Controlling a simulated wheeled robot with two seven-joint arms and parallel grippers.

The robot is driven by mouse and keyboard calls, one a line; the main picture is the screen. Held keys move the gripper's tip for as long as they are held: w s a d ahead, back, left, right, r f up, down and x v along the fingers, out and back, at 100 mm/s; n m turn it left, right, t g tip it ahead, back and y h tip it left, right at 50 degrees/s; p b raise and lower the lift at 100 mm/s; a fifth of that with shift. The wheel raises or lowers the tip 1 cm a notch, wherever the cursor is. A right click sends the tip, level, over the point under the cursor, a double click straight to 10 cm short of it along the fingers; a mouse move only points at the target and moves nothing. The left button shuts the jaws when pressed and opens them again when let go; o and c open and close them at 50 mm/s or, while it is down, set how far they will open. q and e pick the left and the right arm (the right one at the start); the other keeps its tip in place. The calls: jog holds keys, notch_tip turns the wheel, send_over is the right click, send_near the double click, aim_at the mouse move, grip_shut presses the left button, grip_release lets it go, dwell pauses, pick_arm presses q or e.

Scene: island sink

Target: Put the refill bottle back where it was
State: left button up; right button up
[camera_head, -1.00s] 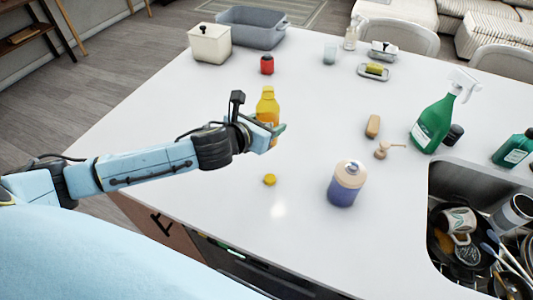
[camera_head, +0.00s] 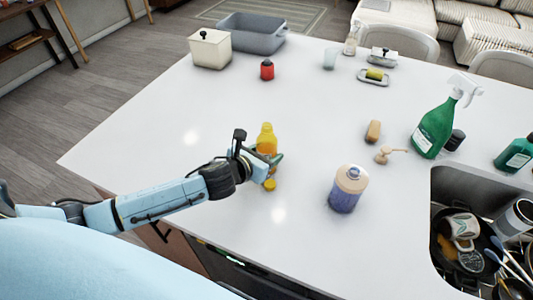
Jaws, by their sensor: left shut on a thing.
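The yellow refill bottle (camera_head: 266,139) is upright near the front left of the white counter. My left gripper (camera_head: 268,161) is shut on its lower part and hides its base, so I cannot tell whether it touches the counter. A small yellow cap (camera_head: 270,185) lies on the counter just in front of the gripper. The open dispenser bottle (camera_head: 347,190), cream above and blue-purple below, stands to the right. Its beige pump head (camera_head: 388,155) lies behind it on the counter. My right gripper is out of view.
A green spray bottle (camera_head: 437,125) stands at the right behind the sink (camera_head: 450,185), which holds dishes. The counter's left part is clear.

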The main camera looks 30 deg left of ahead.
pick_arm(q)
jog(key=shift+r, duration=0.1)
jog(key=o, duration=1)
jog(key=shift+f, duration=0.2)
jog(key=shift+o, duration=0.2)
jog(key=shift+r, duration=0.1)
jog(key=shift+s+r, duration=0.1)
jog(key=shift+r, duration=0.05)
jog(key=v, duration=1.1)
jog(key=shift+s, duration=0.35)
jog(key=shift+a+r, duration=0.1)
